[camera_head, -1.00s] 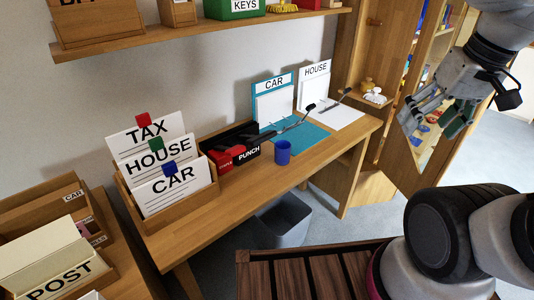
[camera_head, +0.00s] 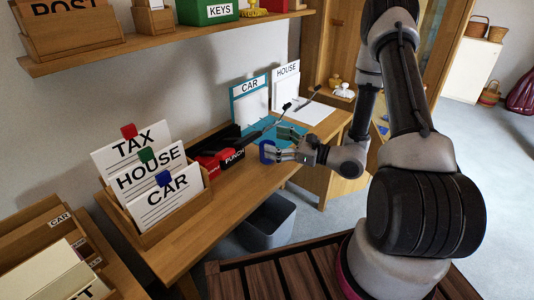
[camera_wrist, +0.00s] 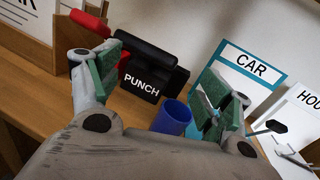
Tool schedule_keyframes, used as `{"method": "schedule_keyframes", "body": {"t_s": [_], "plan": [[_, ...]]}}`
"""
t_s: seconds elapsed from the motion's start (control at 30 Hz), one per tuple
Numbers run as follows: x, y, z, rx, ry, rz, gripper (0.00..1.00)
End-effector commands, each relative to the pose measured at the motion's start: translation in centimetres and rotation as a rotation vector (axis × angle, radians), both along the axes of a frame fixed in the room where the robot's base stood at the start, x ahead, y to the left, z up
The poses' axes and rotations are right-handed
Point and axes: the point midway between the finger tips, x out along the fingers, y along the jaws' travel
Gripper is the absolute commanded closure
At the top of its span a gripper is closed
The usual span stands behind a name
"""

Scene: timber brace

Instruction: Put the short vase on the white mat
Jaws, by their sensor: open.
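A short blue cup-like vase (camera_head: 265,151) stands on the wooden desk, partly hidden by my gripper (camera_head: 283,146) in the head view. In the wrist view the vase (camera_wrist: 172,118) is upright, with its lower part hidden by my palm. My gripper (camera_wrist: 163,85) is open and empty, its green-padded fingers on either side of the vase, which lies closer to the right finger. The white mat (camera_head: 318,113) lies on the desk's far right, before the HOUSE board. It also shows at the wrist view's lower right (camera_wrist: 283,158).
A teal mat (camera_head: 262,135) lies beside the white one, before the CAR board (camera_head: 249,98). A black PUNCH (camera_head: 233,154) with a red item sits left of the vase. A card box (camera_head: 180,213) fills the desk's left. A black-tipped stick-like object (camera_wrist: 276,127) is near the white mat.

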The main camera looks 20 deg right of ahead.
Motion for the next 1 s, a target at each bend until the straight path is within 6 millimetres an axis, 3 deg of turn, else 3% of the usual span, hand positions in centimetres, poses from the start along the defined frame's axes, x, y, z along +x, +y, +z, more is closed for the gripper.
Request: {"method": "schedule_keyframes", "body": {"t_s": [0.03,0.1,0.27,0.8,1.0], "plan": [[0.7,-0.9,-2.0,0.026,0.032,-0.068,0.21],[1.5,-2.1,-4.1,0.049,0.058,-0.150,0.21],[2.5,-3.4,-6.7,0.069,0.089,-0.249,0.21],[8.3,0.4,-7.3,0.070,0.091,-0.258,0.21],[8.9,0.7,-7.3,0.070,0.093,-0.260,0.21]]}}
